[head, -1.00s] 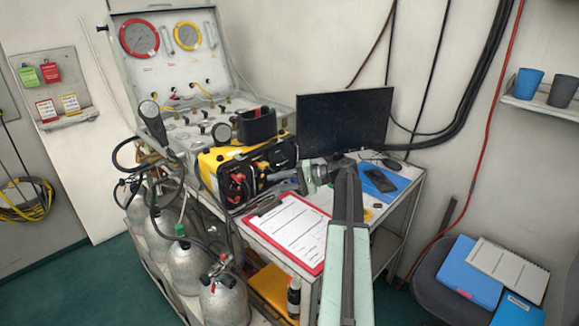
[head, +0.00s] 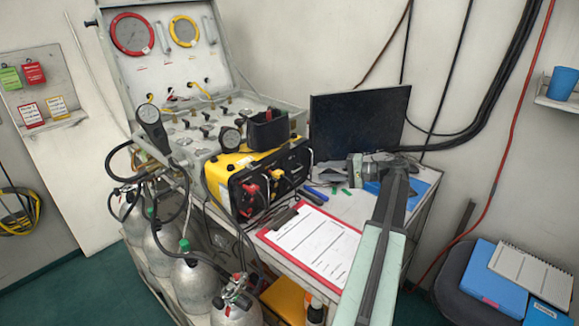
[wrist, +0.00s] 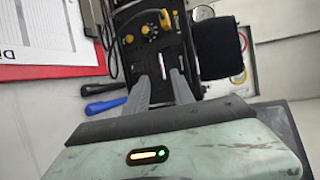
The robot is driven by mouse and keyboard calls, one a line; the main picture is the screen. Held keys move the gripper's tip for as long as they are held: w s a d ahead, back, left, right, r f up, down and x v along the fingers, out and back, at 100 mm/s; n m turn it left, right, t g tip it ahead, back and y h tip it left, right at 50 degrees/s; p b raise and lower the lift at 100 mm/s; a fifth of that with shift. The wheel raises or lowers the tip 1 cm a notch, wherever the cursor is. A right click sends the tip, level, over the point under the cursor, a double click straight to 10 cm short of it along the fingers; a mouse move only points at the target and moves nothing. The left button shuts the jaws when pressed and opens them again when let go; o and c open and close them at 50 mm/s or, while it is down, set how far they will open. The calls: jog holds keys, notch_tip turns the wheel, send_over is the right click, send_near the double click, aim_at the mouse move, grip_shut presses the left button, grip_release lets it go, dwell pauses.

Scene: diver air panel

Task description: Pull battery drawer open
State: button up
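The yellow-and-black unit (head: 232,172) stands on the trolley top, its black front panel facing right and toward me. The panel carries red and yellow fittings; I cannot make out the battery drawer for certain. In the wrist view, the black panel (wrist: 125,45) with yellow knobs lies beyond the fingertips. My gripper (head: 326,174) is just right of the unit, low over the trolley top. The distance from fingertips to panel is hard to tell.
A red clipboard (head: 343,272) lies in front of the unit. Blue and black pens (head: 315,192) lie by the gripper. A monitor (head: 360,122) stands behind it. A black holder (head: 268,130) sits on the unit. Gas cylinders (head: 197,283) and hoses crowd the left.

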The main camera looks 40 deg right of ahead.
aim_at(285, 162)
jog(key=b+x, duration=0.1)
jog(key=x, duration=0.7)
jog(key=shift+w+b, duration=0.3)
jog(key=shift+w, duration=0.1)
jog(key=shift+r, duration=0.1)
grip_shut()
dwell(1.0)
